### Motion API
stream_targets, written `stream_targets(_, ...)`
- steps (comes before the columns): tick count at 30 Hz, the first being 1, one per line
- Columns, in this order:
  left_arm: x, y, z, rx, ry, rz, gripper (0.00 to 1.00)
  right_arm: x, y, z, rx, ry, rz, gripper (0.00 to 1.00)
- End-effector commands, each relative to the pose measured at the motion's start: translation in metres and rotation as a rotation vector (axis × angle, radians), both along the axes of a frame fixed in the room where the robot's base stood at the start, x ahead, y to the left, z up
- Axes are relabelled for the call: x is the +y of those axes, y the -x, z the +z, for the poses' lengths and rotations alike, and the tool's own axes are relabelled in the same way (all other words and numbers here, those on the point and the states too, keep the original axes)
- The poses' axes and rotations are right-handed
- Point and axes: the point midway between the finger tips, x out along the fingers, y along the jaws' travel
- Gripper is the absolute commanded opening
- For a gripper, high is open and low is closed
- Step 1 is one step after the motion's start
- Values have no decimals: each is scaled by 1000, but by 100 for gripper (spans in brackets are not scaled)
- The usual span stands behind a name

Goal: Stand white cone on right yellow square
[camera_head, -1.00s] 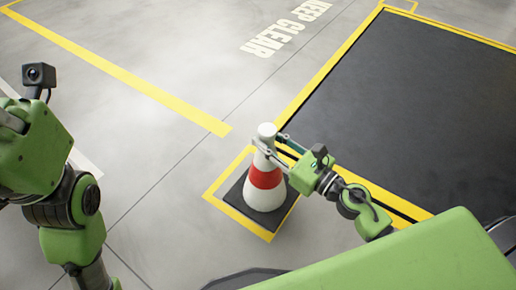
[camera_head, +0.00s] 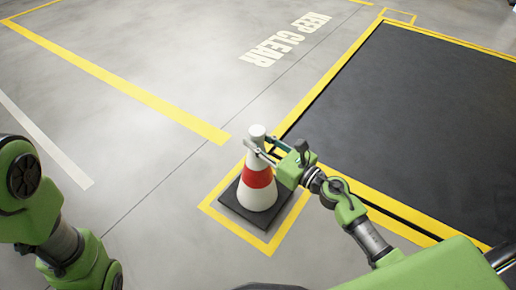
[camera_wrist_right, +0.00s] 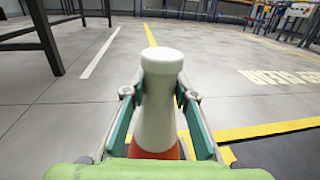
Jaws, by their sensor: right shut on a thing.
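The white cone (camera_head: 256,198) has a red band and a dark square base. It stands upright, with its base inside the outline of the near yellow square (camera_head: 236,232), closer to the left side than the right. Whether the base touches the floor I cannot tell. My right gripper (camera_head: 259,147) is shut on the cone's neck, just below its rounded top. In the right wrist view the neck (camera_wrist_right: 158,105) sits between the two fingers. My left arm shows at the left edge, but its gripper is out of view.
A dark dock plate (camera_head: 415,125) with a yellow border lies to the right of the cone. A smaller-looking yellow outline (camera_head: 399,13) is at its far corner. Open grey floor lies left of the cone. Dark table legs (camera_wrist_right: 45,35) show in the right wrist view.

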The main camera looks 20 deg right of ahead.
Motion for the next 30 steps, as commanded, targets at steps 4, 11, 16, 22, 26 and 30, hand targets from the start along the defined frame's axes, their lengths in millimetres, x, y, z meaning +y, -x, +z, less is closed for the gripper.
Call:
stream_targets(4,0,3,-13,-9,-1,0,0,0,-1,-13,-5,-2,-2,0)
stream_targets(11,0,4,-11,-10,0,0,0,0,-1,-12,-5,-2,-1,0)
stream_targets(16,0,4,-14,-10,0,0,0,0,-1,-15,-5,-2,-1,0)
stream_targets(22,0,4,-14,-10,-1,0,0,0,0,-17,-1,0,-1,43)
stream_targets(26,0,4,-14,-11,-1,0,0,0,0,-17,-1,0,-1,43)
stream_targets(30,0,4,-13,-11,-1,0,0,0,0,-16,-1,0,-1,43)
